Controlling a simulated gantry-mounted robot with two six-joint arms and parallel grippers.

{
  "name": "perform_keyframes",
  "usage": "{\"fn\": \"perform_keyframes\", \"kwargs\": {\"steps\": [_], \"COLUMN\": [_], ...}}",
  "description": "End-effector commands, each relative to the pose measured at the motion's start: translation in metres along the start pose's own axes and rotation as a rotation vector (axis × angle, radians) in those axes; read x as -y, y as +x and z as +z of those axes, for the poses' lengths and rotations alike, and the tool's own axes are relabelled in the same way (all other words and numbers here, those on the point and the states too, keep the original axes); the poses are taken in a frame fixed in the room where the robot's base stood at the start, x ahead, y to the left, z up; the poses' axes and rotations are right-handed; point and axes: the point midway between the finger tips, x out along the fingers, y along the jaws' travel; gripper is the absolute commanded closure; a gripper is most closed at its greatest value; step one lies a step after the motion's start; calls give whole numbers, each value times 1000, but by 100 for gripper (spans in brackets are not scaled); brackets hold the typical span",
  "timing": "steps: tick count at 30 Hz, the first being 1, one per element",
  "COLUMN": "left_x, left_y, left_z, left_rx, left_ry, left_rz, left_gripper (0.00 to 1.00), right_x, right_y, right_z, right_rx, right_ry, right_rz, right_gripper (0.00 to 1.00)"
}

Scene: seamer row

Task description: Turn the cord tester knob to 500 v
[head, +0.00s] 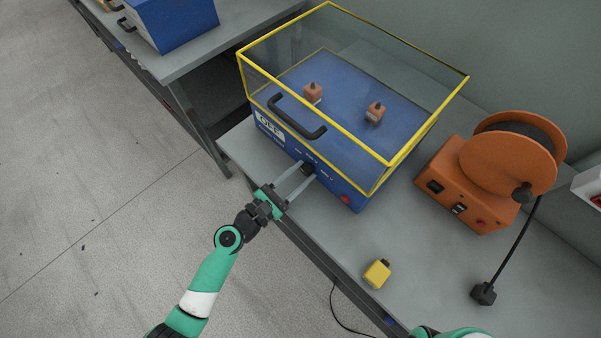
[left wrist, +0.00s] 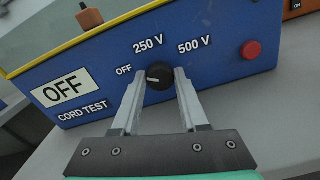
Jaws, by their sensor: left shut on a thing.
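The cord tester (head: 335,178) is a blue box with a clear, yellow-edged cover, on the grey bench. Its black knob (left wrist: 160,72) is on the front panel, with its white mark pointing left toward the OFF label (left wrist: 124,71). The 250 V label (left wrist: 148,46) is above the knob and the 500 V label (left wrist: 194,46) is up to the right. A white sign (left wrist: 61,88) reads OFF. My left gripper (head: 307,171) is shut on the knob, one finger on each side. My right gripper is out of view.
A red button (left wrist: 251,50) is right of the knob. A yellow block (head: 377,273) lies near the front edge.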

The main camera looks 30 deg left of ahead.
Motion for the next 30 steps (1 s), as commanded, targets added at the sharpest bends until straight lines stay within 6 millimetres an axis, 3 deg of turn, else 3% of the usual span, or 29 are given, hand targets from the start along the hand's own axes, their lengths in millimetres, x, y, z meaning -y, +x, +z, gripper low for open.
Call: {"fn": "perform_keyframes", "kwargs": {"steps": [14, 30], "left_x": [1, 2], "left_y": [0, 0], "left_z": [-1, -2], "left_rx": [1, 1], "left_ry": [151, 641], "left_rz": [0, 0], "left_gripper": [100, 100], "right_x": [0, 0], "right_y": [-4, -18], "right_z": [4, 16], "right_rx": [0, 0], "right_ry": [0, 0], "right_rz": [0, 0], "right_gripper": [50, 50]}}
